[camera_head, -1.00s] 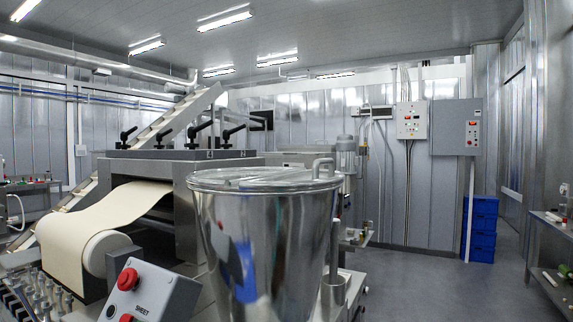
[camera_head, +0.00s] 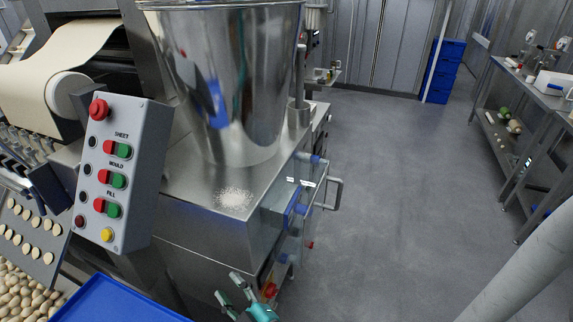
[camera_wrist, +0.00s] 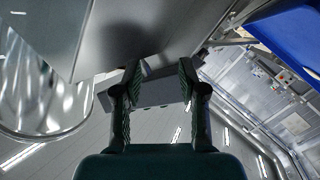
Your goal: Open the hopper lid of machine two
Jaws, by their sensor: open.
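The steel hopper (camera_head: 225,90) stands on the machine's steel top (camera_head: 190,195). Its upper rim runs along the top edge of the head view, and its lid is out of that frame. No marking shows which machine this is. My gripper (camera_head: 230,288) is low in the head view, below and in front of the machine's top, apart from the hopper. In the wrist view my gripper (camera_wrist: 158,66) has its two dark green fingers spread, with nothing held between them. A shiny curved steel surface shows at the left there; I cannot tell whether it is the hopper.
A control box (camera_head: 123,172) with red and green buttons stands left of the hopper. A blue tray (camera_head: 110,303) lies at the bottom. A handle (camera_head: 334,193) juts from the machine's right side. Open floor (camera_head: 400,190) lies right, before a steel bench (camera_head: 520,85) and blue crates (camera_head: 445,70).

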